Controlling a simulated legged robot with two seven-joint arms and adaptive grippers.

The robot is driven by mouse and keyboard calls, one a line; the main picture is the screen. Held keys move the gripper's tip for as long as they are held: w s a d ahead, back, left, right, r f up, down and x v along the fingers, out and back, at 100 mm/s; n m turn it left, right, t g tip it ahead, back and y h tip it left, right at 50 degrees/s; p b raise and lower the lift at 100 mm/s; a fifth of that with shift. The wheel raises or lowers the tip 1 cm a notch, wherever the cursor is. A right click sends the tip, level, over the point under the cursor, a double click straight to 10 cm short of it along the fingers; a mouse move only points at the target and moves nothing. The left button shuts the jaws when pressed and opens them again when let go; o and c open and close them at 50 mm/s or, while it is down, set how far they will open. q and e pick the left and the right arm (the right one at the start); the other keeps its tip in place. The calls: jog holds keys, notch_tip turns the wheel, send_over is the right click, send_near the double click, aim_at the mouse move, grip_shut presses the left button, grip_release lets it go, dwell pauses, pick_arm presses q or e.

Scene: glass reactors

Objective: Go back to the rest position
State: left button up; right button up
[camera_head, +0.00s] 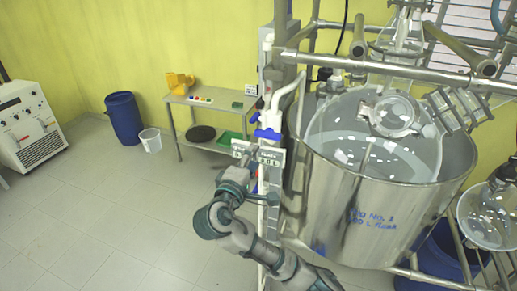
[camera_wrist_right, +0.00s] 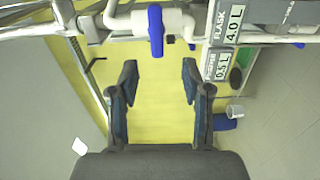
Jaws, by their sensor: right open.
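My right arm comes in from the bottom of the head view. Its gripper (camera_head: 243,158) is beside the white pipe (camera_head: 273,120) with blue valve handles (camera_head: 267,134). In the right wrist view the two fingers of my right gripper (camera_wrist_right: 159,72) stand wide apart with nothing between them. A blue valve handle (camera_wrist_right: 155,30) shows beyond the fingertips, apart from them. My left gripper is not in view.
A large steel vessel (camera_head: 350,215) with a glass reactor (camera_head: 375,135) stands right of my arm, among metal rails. Label plates (camera_head: 270,156) are close to the gripper. A low table (camera_head: 215,104), blue barrel (camera_head: 124,118) and white bucket (camera_head: 151,140) stand behind.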

jog(key=shift+s+a, duration=0.2)
jog(key=shift+s, duration=0.35)
jog(key=shift+w+f, duration=0.1)
